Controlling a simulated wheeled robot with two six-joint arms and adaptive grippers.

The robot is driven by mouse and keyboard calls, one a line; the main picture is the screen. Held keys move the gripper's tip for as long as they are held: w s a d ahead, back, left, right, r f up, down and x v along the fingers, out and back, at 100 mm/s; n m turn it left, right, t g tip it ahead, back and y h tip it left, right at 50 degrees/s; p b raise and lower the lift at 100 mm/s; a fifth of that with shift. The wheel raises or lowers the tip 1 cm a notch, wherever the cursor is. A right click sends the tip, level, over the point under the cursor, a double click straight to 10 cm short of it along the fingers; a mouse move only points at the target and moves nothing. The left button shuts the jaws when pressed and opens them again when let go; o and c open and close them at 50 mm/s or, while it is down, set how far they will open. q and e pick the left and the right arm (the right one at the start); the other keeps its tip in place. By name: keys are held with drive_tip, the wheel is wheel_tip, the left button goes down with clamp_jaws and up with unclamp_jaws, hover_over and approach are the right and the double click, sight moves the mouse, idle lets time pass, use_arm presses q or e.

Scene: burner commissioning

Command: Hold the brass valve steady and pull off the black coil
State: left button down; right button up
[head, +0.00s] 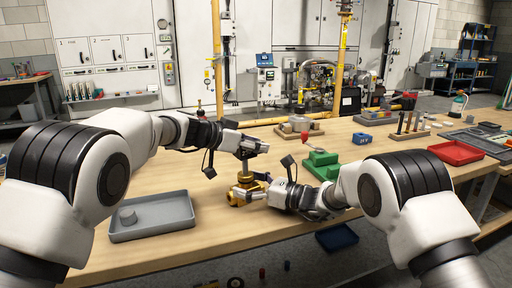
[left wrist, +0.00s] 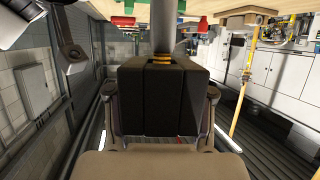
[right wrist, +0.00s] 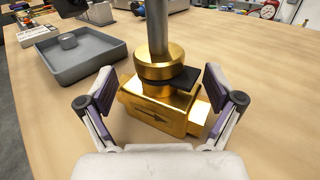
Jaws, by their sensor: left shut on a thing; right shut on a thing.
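The brass valve (head: 240,196) stands upright on the bench in the head view. In the right wrist view its golden body (right wrist: 150,110), marked with an arrow, carries a round collar and a grey steel stem (right wrist: 157,25). My right gripper (head: 264,194) is shut on the valve body, one finger on each side. My left gripper (head: 256,148) is above the valve, shut on the black coil (left wrist: 160,100), which fills the left wrist view between its fingers. The lower stem is bare above the collar. I cannot tell whether the coil is still around the stem's top.
A grey tray (head: 152,226) holding a small grey cylinder lies left of the valve. Green blocks (head: 321,164) sit to the right, and a red tray (head: 456,153) farther right. A blue bin (head: 336,238) is below the bench's front edge.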

use_arm(q)
drive_tip(key=shift+r, duration=0.95)
drive_tip(key=shift+r, duration=2)
use_arm(e)
drive_tip(key=o, duration=1.5)
drive_tip(key=shift+c, duration=0.2)
drive_tip(key=v, duration=1.2)
drive_tip(key=shift+a, duration=0.1)
